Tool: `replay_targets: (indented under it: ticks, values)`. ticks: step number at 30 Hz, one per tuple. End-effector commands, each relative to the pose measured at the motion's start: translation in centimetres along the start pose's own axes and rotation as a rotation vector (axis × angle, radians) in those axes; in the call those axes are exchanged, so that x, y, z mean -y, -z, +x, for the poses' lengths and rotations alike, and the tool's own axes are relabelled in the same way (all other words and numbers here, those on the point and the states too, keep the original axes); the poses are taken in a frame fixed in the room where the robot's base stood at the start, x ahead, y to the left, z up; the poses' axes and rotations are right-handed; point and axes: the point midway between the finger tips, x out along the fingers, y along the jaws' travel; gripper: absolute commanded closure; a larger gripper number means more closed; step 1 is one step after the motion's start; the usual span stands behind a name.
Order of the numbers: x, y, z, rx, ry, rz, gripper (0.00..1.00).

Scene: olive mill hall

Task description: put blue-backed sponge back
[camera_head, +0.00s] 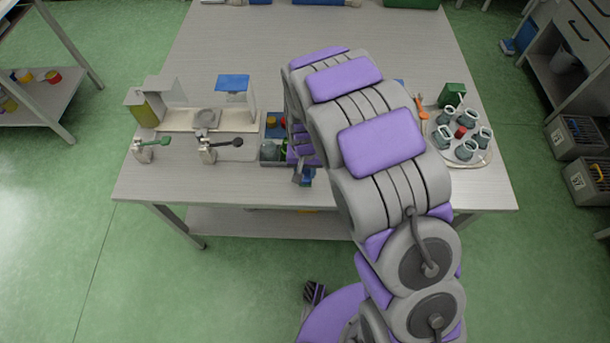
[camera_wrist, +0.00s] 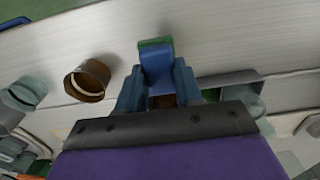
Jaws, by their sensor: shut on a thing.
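My gripper (camera_head: 303,176) is over the front edge of the table, largely hidden by my arm in the head view. In the wrist view my gripper (camera_wrist: 158,88) is shut on a small blue piece with a green edge, which looks like the blue-backed sponge (camera_wrist: 157,66). The sponge stands out between the two blue fingers, and its lower part is hidden by them. In the head view only a small bit of blue and green shows at the fingertips. I cannot tell whether the sponge touches anything else.
A round tray (camera_head: 484,157) with several teal cups is at right. A brown cup (camera_wrist: 88,80) is near the gripper.

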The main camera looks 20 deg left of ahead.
Motion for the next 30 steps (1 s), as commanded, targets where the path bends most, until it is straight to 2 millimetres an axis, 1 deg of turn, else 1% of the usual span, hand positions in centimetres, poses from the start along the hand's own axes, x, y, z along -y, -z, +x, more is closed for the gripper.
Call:
replay_targets:
  ticks: [3, 6, 16, 17, 24, 25, 30]
  values:
    - [0.0, -0.1, 1.8, 0.003, -0.001, 0.0, 0.93]
    - [0.0, -0.1, 3.0, 0.003, 0.0, 0.0, 0.93]
    - [0.0, -0.1, 3.2, 0.002, 0.001, 0.0, 0.93]
    - [0.0, -0.1, 3.2, 0.002, 0.001, 0.0, 0.64]
    - [0.0, -0.1, 3.2, 0.001, 0.001, 0.0, 0.41]
    - [0.0, -0.1, 3.2, 0.001, 0.001, 0.0, 0.39]
    - [0.0, -0.1, 3.2, 0.001, 0.001, 0.0, 0.39]
